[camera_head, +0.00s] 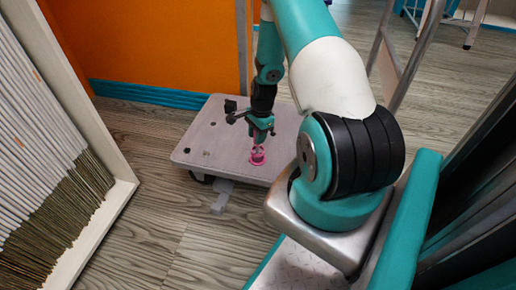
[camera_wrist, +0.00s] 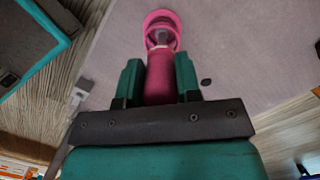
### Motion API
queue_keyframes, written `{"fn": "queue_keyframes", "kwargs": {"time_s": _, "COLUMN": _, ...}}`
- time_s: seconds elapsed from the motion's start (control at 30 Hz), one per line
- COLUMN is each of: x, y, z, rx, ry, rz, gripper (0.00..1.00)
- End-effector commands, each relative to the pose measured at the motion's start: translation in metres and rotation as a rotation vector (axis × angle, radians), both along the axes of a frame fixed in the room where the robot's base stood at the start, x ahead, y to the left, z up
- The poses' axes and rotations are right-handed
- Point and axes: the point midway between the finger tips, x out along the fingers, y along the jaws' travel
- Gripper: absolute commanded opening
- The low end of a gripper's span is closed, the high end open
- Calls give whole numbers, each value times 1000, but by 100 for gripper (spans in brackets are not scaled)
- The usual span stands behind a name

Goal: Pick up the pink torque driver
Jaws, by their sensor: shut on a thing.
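The pink torque driver (camera_head: 257,156) is at my gripper (camera_head: 259,136), over the grey platform of a low cart (camera_head: 205,133). In the wrist view the pink torque driver (camera_wrist: 161,72) has its body between the two green fingers of my gripper (camera_wrist: 158,80). The fingers are shut on it. Its round pink ring end points away from the gripper. The lower part of its body is hidden by the gripper. I cannot tell whether the driver touches the platform.
A small dark object (camera_head: 230,106) is on the cart's far left part. A white shelf unit (camera_head: 95,225) with stacked sheets stands at the left. An orange panel (camera_head: 160,45) rises behind the cart. Wood-look floor is open between the shelf and cart.

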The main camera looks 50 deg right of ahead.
Motion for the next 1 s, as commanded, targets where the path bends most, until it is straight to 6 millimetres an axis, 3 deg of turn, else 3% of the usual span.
{"fn": "queue_keyframes", "kwargs": {"time_s": 0.27, "x": 0, "y": 0, "z": 3, "rx": 0, "ry": -1, "rz": 0, "gripper": 8}}
{"fn": "queue_keyframes", "kwargs": {"time_s": 0.47, "x": 0, "y": 0, "z": 24, "rx": -2, "ry": -2, "rz": 0, "gripper": 8}}
{"fn": "queue_keyframes", "kwargs": {"time_s": 0.67, "x": 0, "y": -1, "z": 66, "rx": -2, "ry": -3, "rz": 0, "gripper": 8}}
{"fn": "queue_keyframes", "kwargs": {"time_s": 1.0, "x": 1, "y": -1, "z": 158, "rx": -2, "ry": -4, "rz": 0, "gripper": 8}}
